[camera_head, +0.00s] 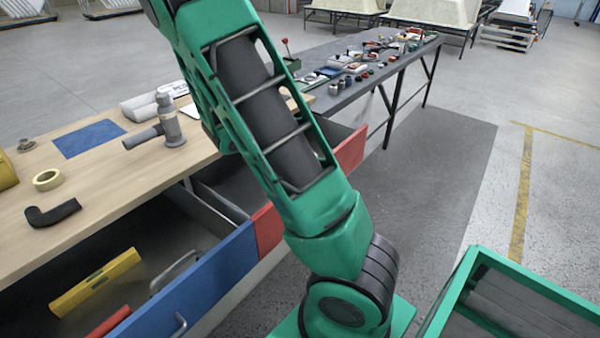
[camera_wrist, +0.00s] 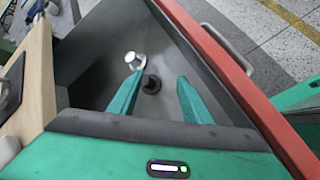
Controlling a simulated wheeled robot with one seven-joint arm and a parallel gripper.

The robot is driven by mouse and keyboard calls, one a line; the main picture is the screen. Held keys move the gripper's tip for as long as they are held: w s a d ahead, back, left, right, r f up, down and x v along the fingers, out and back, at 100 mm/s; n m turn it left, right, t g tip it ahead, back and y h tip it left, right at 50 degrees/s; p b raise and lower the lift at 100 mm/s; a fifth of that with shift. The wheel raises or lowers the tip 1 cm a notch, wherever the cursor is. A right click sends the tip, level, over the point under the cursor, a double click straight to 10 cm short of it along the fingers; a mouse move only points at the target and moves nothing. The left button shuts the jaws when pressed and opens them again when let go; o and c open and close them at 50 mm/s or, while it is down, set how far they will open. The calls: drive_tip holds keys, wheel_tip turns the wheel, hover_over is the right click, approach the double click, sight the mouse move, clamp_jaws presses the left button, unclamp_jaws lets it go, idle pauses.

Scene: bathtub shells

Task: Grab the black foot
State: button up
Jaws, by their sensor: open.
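In the wrist view, the black foot (camera_wrist: 152,83) is a small dark round piece on the grey floor of an open drawer with a red front (camera_wrist: 224,62). My gripper (camera_wrist: 159,79) is open, with its two green fingers pointing into the drawer. The foot shows between the fingers, nearer the left one, beyond their tips. I cannot tell the exact height of the fingers above it. A silver-white cylindrical piece (camera_wrist: 134,60) lies beside the foot, by the left fingertip. In the head view my arm hides most of the drawer; the foot and my gripper do not show there.
The red drawer front (camera_head: 350,150) also shows in the head view. A blue-fronted drawer (camera_head: 190,290) stands open beside it, holding a yellow level (camera_head: 95,283). The wooden worktop (camera_head: 110,180) carries tape (camera_head: 47,179) and a black elbow pipe (camera_head: 52,213). A green frame (camera_head: 510,300) stands at right.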

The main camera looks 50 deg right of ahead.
drive_tip(key=w+f+n, duration=0.1)
drive_tip(key=n, duration=0.1)
drive_tip(key=w+a+f+n+h, duration=0.1)
drive_tip(key=n, duration=0.1)
drive_tip(key=f+n+h, duration=0.1)
drive_tip(key=n, duration=0.1)
drive_tip(key=shift+w+a+n, duration=0.25)
drive_tip(key=shift+w+n, duration=0.05)
drive_tip(key=shift+w, duration=0.1)
drive_tip(key=n, duration=0.1)
drive_tip(key=w+n, duration=0.1)
drive_tip(key=shift+a+f+n+t+h, duration=0.2)
drive_tip(key=shift+f+n+t+h, duration=0.1)
drive_tip(key=shift+f+t+h, duration=0.1)
drive_tip(key=x, duration=0.4)
drive_tip(key=shift+w+d+f, duration=0.1)
drive_tip(key=shift+d, duration=0.1)
drive_tip(key=shift+w+x, duration=0.1)
drive_tip(key=shift+x, duration=1.45)
drive_tip(key=shift+w+x, duration=0.15)
drive_tip(key=shift+x, duration=1.45)
drive_tip(key=shift+a, duration=0.15)
clamp_jaws()
